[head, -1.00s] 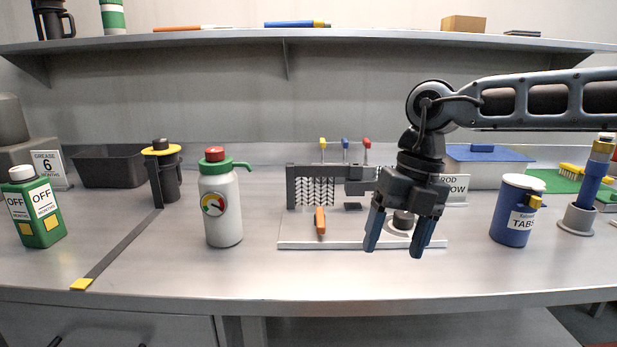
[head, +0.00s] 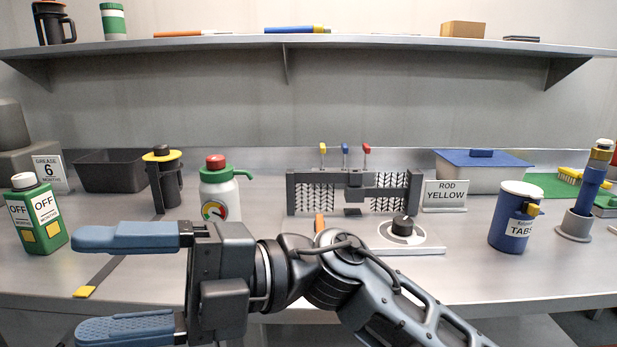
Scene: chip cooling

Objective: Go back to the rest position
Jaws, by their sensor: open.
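My gripper (head: 130,285) is at the lower left of the head view, with its two blue fingers wide apart, pointing left, and nothing between them. My arm runs from it to the lower right, low in front of the bench (head: 520,275). The gripper hides part of the bench's front edge and the lower part of the white bottle (head: 219,200) with the red cap. The dark cooling rig (head: 384,190) stands on its white base behind my arm, with a black knob (head: 402,226) at its right. My arm covers part of that base.
A green bottle (head: 40,215) stands at the left, a black flask (head: 162,180) with a yellow collar beside it. A blue tub (head: 512,220) and a holder (head: 575,222) with a blue tool stand at the right. A sign (head: 444,195) reads ROD YELLOW. A shelf (head: 370,42) runs above.

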